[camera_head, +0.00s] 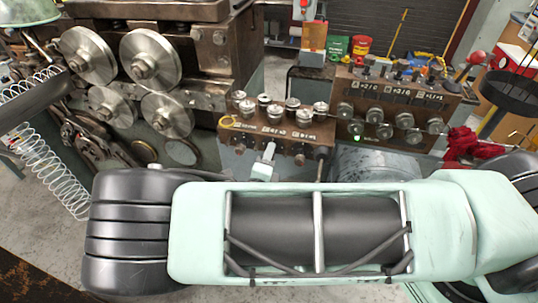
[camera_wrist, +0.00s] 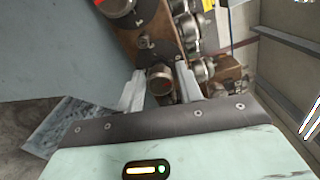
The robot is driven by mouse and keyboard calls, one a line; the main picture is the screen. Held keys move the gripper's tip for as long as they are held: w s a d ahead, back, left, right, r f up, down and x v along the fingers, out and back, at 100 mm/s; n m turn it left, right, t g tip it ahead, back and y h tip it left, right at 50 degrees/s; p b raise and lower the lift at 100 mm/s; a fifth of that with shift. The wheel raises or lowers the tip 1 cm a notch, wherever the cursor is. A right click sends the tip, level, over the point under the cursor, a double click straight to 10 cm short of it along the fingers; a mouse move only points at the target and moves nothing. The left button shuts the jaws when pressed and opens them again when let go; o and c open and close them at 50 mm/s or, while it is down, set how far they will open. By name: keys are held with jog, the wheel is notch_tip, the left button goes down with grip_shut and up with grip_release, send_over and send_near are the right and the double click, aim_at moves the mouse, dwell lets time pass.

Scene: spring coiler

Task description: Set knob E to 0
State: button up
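I cannot read which knob is marked E. A brown control box (camera_head: 283,149) with several round metal knobs on top and small labels on its front stands in the middle of the head view. My gripper (camera_head: 266,158) is at the lower front of this box, partly hidden by my arm. In the wrist view, my gripper (camera_wrist: 161,80) has its two pale fingers apart, one on each side of a short round brownish knob (camera_wrist: 160,79). The fingers look slightly clear of it; contact is hard to tell. The knob's pointer and scale are not legible.
A second brown box (camera_head: 395,95) with several knobs and a green light stands to the right. The coiler's metal rollers (camera_head: 150,60) and a wire spring (camera_head: 45,160) are at the left. Red gloves or rags (camera_head: 472,147) lie at the right.

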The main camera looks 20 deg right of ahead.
jog(key=b+v, duration=0.5)
jog(key=v, duration=1.1)
jog(key=shift+s, duration=0.15)
jog(key=s+d+r+m+g+b, duration=0.25)
jog(key=s+d+m+g, duration=0.4)
jog(key=m+g, duration=0.8)
jog(key=s+a+r+m+y, duration=0.1)
jog(key=s+r+m+y, duration=0.2)
jog(key=m, duration=0.8)
jog(key=s+a+r+m+y, duration=0.2)
jog(key=r+m+y, duration=0.5)
jog(key=m, duration=0.4)
jog(key=shift+s+r+m+y, duration=0.35)
jog(key=shift+s+y, duration=0.25)
jog(key=shift+s, duration=0.25)
